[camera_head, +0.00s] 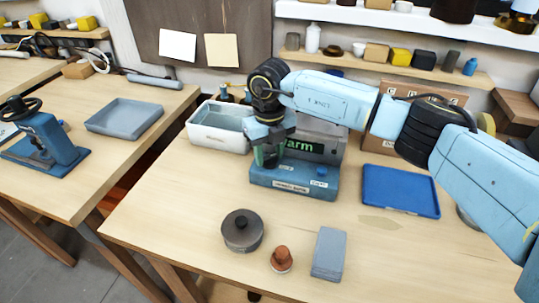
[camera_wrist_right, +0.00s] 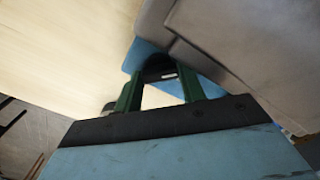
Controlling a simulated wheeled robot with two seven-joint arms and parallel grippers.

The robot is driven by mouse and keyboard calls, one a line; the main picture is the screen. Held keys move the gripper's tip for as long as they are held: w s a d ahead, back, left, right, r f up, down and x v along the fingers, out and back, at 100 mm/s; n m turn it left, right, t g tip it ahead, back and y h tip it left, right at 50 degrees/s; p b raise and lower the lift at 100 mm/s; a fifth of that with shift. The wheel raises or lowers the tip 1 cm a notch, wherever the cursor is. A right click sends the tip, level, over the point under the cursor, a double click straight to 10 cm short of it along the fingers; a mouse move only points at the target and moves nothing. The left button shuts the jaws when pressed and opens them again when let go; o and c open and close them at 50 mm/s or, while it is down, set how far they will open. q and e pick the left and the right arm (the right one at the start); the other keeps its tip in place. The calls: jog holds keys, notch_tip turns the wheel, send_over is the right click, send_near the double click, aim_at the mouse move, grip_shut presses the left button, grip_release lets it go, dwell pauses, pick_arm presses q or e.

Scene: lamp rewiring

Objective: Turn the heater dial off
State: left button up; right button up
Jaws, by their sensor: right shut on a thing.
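The heater has a blue base (camera_head: 293,186) and a grey upper body (camera_head: 322,132) with a green lit display that reads "arm", its left end covered. My right gripper (camera_head: 270,157) reaches down over the left part of the base. In the right wrist view, its green fingers (camera_wrist_right: 160,80) are shut on a dark round dial (camera_wrist_right: 160,66) with a white mark. The gripper hides the dial in the head view. A small blue knob (camera_head: 321,171) stands at the right of the base. My left gripper is not in view.
A white tub (camera_head: 216,138) stands left of the heater and a blue tray (camera_head: 400,190) right of it. A dark round pot (camera_head: 242,231), a brown knobbed piece (camera_head: 282,259) and a grey block (camera_head: 329,253) sit in front. The bench's front left is clear.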

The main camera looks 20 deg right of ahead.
jog(key=n+b, duration=0.2)
jog(key=n, duration=0.3)
jog(key=shift+n, duration=0.9)
jog(key=shift+n+b, duration=0.4)
jog(key=shift+n, duration=0.2)
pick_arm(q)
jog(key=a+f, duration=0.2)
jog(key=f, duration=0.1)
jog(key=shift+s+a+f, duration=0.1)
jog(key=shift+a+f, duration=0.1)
pick_arm(e)
jog(key=shift+n, duration=0.6)
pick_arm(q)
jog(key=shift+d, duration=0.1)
pick_arm(e)
jog(key=o, duration=1)
jog(key=shift+r, duration=0.1)
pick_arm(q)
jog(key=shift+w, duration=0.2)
pick_arm(e)
jog(key=shift+r, duration=0.1)
